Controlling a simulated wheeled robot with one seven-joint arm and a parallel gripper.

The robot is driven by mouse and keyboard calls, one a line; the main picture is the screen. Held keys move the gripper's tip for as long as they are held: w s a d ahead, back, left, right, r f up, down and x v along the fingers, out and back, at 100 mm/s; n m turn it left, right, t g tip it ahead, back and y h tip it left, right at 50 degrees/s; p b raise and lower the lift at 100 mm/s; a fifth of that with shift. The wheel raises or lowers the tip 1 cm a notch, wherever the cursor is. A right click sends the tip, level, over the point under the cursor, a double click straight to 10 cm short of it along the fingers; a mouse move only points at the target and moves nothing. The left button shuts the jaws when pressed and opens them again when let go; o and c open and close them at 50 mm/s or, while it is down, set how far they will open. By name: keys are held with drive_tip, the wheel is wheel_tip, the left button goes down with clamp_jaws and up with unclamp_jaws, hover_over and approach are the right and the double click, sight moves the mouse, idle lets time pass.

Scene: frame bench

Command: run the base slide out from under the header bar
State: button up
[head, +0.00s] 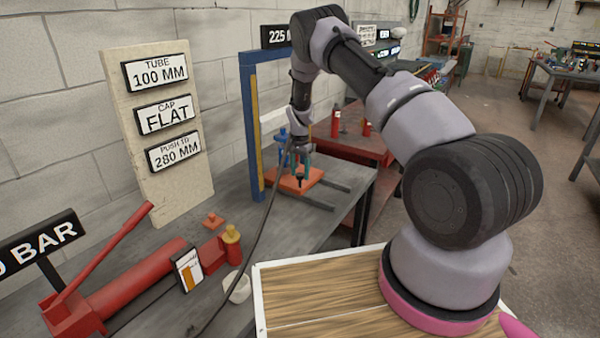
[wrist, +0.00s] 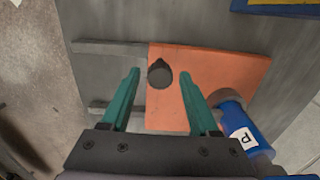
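The base slide is a flat orange plate (head: 296,185) lying on two grey rails on the bench; it also fills the middle of the wrist view (wrist: 215,65). A dark knob (wrist: 160,74) stands near its left edge there. A blue cylinder (wrist: 243,130) with a white lettered label is at the plate's lower right corner. My gripper (head: 302,174) is over the plate. Its teal fingers (wrist: 159,75) are open, one on each side of the knob, with visible gaps. The blue header bar (head: 268,54) tops a blue frame, partly hidden behind my arm.
The rails (head: 335,186) run out to the right of the plate, with bare bench around them. A blue post (head: 251,130) stands left of the plate. A red bench (head: 350,145) is behind. A red cylinder tool (head: 140,282) lies at the front left.

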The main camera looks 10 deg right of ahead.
clamp_jaws()
idle(1.2)
